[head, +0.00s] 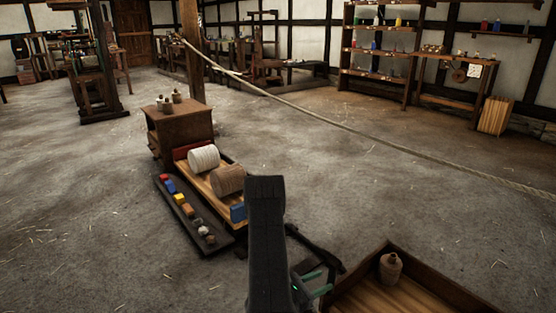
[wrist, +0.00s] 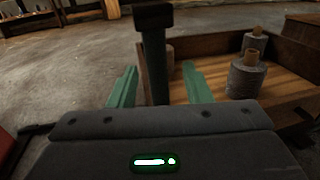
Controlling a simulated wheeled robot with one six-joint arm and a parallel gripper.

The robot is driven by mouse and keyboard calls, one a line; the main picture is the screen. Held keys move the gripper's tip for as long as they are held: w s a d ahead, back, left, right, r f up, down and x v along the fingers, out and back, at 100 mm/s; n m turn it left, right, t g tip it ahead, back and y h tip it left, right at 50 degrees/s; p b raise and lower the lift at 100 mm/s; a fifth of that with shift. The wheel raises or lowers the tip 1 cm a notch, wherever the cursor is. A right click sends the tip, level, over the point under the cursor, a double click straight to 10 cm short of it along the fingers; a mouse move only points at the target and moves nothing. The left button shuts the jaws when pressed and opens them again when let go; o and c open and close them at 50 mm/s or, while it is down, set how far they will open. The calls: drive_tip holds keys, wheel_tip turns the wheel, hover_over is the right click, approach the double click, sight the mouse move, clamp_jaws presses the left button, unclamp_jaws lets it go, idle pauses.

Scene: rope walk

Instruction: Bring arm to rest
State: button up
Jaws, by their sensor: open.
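My gripper (head: 312,284) is at the lower middle of the head view, partly behind my dark arm link. In the wrist view its two green fingers (wrist: 160,86) stand apart, so it is open. A dark upright shape shows between them in that view; I cannot tell how far away it is. No held object can be made out. In the head view the gripper is just left of a shallow wooden tray (head: 440,278).
A brown jar (head: 391,267) stands in the tray; grey spools (wrist: 246,76) show in the wrist view. Left of my arm are a wooden sledge with a white spool (head: 204,158) and a brown spool (head: 228,179). A rope (head: 370,138) crosses the room.

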sight(330, 277)
drive_tip(key=shift+b+x, duration=0.55)
drive_tip(key=shift+x, duration=2.15)
